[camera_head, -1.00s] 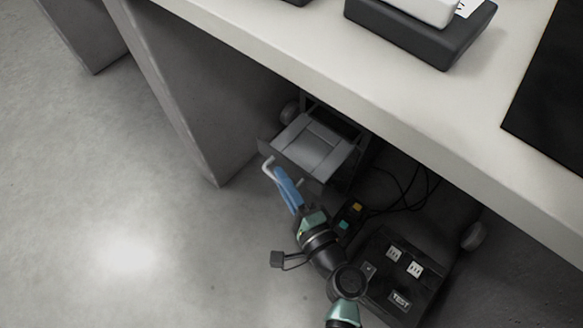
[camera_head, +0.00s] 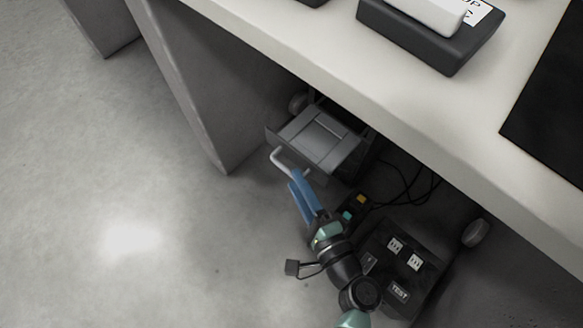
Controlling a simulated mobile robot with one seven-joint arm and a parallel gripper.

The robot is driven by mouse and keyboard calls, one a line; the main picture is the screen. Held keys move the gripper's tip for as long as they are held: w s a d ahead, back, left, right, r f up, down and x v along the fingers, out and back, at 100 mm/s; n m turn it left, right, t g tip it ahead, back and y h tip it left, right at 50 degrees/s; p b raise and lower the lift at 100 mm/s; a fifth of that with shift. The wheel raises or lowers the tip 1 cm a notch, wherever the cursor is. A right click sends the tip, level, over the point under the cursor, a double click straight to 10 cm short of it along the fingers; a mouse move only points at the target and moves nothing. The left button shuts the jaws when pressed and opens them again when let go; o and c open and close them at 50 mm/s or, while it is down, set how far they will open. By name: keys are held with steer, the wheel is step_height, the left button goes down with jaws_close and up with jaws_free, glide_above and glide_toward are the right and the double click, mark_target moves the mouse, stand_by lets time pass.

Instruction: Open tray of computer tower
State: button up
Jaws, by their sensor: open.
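The computer tower (camera_head: 368,151) stands in shadow under the table, and most of it is hidden by the tabletop. Its grey tray (camera_head: 318,140) sticks out of the front, pulled out, with a pale bar handle (camera_head: 279,160) on its front face. My gripper (camera_head: 295,179), with two blue fingers, is just below the handle. The fingers are apart with nothing seen between them. The fingertips lie close to the handle's lower end; I cannot tell if they touch it.
The light table (camera_head: 420,125) overhangs the tray, with a support panel (camera_head: 190,95) to the left. A dark box (camera_head: 400,275) marked TEST and loose black cables (camera_head: 415,195) lie to the right. The floor (camera_head: 130,220) at left is clear.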

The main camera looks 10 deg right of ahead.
steer(key=p+v, duration=0.2)
steer(key=v, duration=0.7)
steer(key=shift+p, duration=0.35)
